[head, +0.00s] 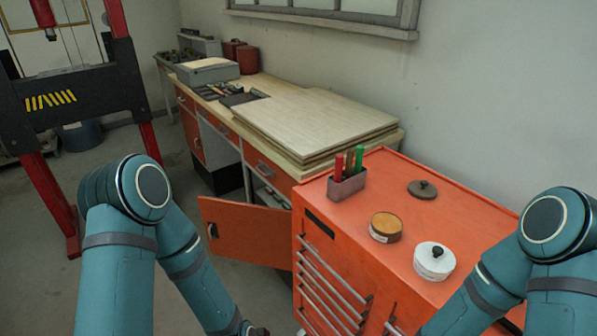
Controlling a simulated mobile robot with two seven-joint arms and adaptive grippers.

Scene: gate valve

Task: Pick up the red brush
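A red handle (339,167), likely the red brush, stands upright in a small grey holder (347,187) on top of the orange tool cabinet (455,218). A dark brown handle (349,161) and a green handle (359,158) stand beside it in the same holder. The lower ends of all of them are hidden inside the holder. My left arm reaches down to the bottom edge left of the cabinet, and its gripper fingers are out of the picture. My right arm comes in at the lower right, over the cabinet's right end, and its gripper does not show. Neither arm touches the holder.
A brown-topped round tin (386,227), a white lidded pot (434,261) and a dark round lid (422,189) sit on the cabinet. An orange door (247,232) stands open left of it. A workbench with stacked boards (315,118) is behind. A red-framed press (70,95) stands left.

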